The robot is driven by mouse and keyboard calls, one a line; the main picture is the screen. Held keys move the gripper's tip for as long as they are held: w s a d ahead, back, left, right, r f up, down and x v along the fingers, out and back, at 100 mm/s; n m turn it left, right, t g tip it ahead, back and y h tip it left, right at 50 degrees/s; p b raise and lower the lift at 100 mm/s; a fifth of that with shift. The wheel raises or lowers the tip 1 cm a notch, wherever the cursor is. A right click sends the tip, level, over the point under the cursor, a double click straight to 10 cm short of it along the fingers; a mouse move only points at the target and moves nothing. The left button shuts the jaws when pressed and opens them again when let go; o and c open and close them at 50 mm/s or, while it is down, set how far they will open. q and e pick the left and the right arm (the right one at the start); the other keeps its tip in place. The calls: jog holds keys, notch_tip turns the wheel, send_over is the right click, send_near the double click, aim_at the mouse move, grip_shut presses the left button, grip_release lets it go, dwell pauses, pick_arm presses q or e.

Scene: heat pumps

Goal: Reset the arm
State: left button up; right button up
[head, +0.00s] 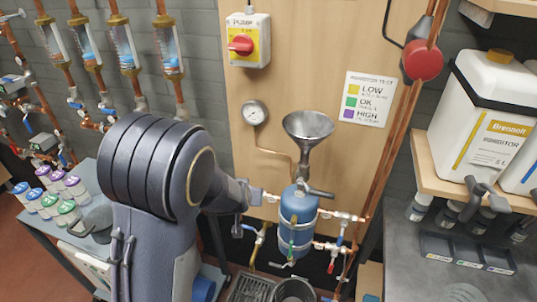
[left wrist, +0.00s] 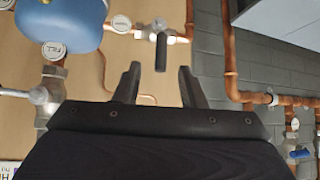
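My left arm (head: 160,170) rises large in the head view and bends right towards the wooden board. Its wrist end is beside the blue vessel (head: 298,222), on the left side of it in that view. In the left wrist view my left gripper (left wrist: 160,85) has its two dark fingers spread apart with nothing between them. Beyond the fingers are the board and a pipe valve with a black handle (left wrist: 161,50). The blue vessel (left wrist: 60,22) shows at the upper left there.
A funnel (head: 307,128) stands over the vessel, with pipes and small valves around it. Copper pipes (head: 395,150) run down the board's right side. White jugs (head: 485,110) stand on a shelf at right. Small bottles (head: 55,195) stand on the left table.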

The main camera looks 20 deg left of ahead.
pick_arm(q)
jog(key=s+r+g+h, duration=0.1)
jog(key=s+r, duration=0.2)
jog(key=s, duration=0.7)
jog(key=s+d+r+g+h, duration=0.1)
jog(key=s+r, duration=0.3)
jog(key=s, duration=0.6)
jog(key=s+d+r+g+h, duration=0.1)
jog(key=s+r+h, duration=0.2)
jog(key=s, duration=0.6)
jog(key=shift+s+r, duration=0.3)
jog(key=shift+s, duration=0.1)
